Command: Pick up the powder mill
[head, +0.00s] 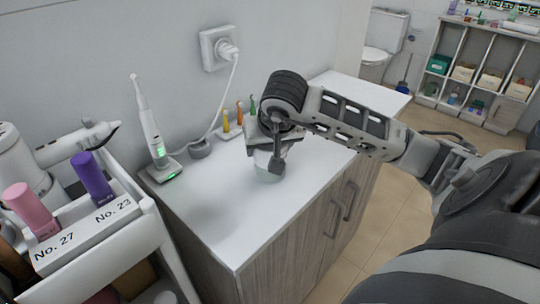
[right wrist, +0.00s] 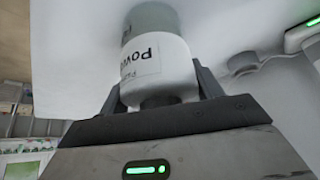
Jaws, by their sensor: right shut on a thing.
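The powder mill (right wrist: 158,62) is a white cylinder with a printed label and a pale greenish end in the right wrist view. In the head view its pale lower part (head: 268,172) shows just above or on the white cabinet top; I cannot tell if it touches. My right gripper (head: 268,158) points down over it, and its fingers (right wrist: 160,90) are shut on the mill from both sides. The gripper hides the mill's upper part in the head view. My left gripper is not in view.
The white cabinet top (head: 215,215) is clear in front. An electric toothbrush (head: 150,125) on its charger and a small holder with coloured sticks (head: 228,130) stand along the wall. A cart (head: 95,235) with pink and purple bottles is at left.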

